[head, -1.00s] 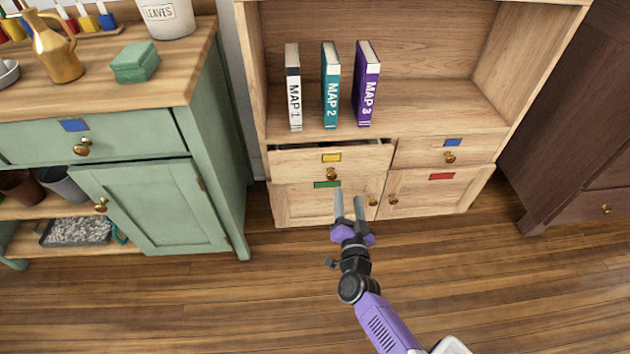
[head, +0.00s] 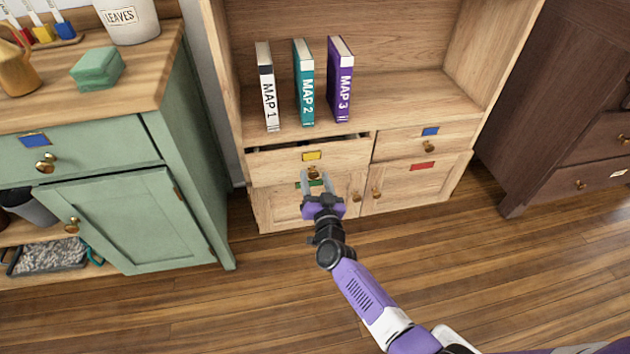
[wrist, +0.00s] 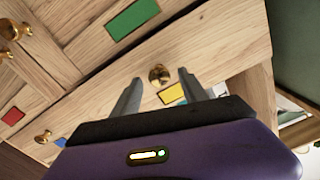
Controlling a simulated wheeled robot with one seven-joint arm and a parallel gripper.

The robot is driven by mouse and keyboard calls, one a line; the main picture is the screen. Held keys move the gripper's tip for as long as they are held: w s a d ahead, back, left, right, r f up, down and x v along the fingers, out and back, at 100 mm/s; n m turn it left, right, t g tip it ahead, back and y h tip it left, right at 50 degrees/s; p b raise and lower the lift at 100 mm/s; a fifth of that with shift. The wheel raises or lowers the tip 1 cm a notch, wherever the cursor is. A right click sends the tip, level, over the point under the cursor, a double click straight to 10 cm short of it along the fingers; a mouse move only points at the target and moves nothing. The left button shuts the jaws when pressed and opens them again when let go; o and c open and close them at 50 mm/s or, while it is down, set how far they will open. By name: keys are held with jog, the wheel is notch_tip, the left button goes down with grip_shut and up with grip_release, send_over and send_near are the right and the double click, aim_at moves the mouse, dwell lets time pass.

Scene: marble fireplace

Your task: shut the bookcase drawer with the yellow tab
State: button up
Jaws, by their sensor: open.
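The bookcase drawer with the yellow tab (head: 312,156) stands slightly open, with a dark gap along its top edge. Its front fills the middle of the wrist view, where the yellow tab (wrist: 171,94) shows between my fingers. Its round brass knob (wrist: 159,74) also shows between the fingertips. My gripper (head: 313,177) is open and empty, in front of the drawer at about knob height. The fingers lie on either side of the knob in the picture; I cannot tell whether they touch the drawer front.
The drawer with the blue tab (head: 430,132) at right is shut. Doors with green (head: 308,184) and red tabs (head: 422,166) are below. Three map books (head: 304,85) stand on the shelf above. A green cabinet (head: 190,150) stands left, with its door ajar. Wood floor (head: 480,270) is clear.

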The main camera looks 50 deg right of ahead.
jog(key=shift+w+d, duration=0.2)
jog(key=shift+w, duration=0.05)
grip_shut()
dwell(1.4)
